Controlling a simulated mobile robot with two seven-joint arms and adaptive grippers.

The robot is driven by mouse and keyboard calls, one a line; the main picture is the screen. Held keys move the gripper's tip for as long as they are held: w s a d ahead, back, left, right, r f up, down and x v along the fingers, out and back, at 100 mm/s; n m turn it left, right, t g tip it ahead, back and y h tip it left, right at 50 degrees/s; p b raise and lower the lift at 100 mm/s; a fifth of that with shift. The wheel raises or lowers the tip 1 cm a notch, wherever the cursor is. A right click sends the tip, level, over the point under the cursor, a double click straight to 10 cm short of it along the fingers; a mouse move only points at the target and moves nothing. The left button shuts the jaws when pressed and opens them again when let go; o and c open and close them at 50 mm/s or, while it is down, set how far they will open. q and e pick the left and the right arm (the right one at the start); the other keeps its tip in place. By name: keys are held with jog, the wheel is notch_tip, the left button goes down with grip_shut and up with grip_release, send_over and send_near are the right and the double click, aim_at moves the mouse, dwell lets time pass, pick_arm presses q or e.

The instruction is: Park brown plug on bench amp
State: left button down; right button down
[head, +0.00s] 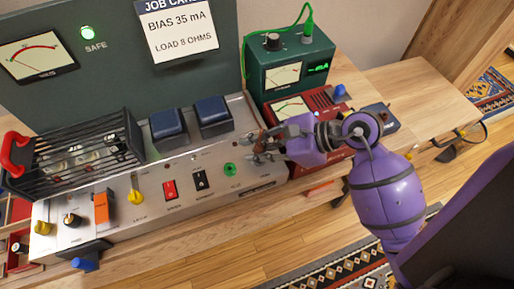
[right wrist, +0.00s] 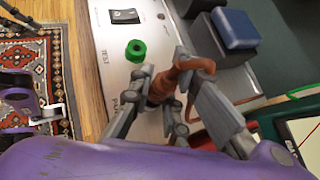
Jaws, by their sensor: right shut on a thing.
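The brown plug (right wrist: 160,86) is between the fingers of my right gripper (head: 262,150), with its brown lead (right wrist: 195,66) curving behind one finger. My right gripper is shut on it over the right end of the bench amp's pale front panel (head: 150,200). The plug's tip is hidden, so I cannot tell whether it touches the panel. A green socket (right wrist: 135,50) is beside the plug; it also shows in the head view (head: 230,169). My left gripper is outside the head view. A purple and grey part of mine at the wrist view's left edge may be it.
A green meter box (head: 318,65) and a red meter unit (head: 325,100) stand just right of the gripper. Blue-topped blocks (head: 213,110) and a black cage (head: 70,150) rise from the amp. The wooden bench (head: 410,85) is clear at the far right.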

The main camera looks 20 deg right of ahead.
jog(key=c, duration=1.6)
grip_release()
jog(key=shift+s+f, duration=0.1)
jog(key=v, duration=1.2)
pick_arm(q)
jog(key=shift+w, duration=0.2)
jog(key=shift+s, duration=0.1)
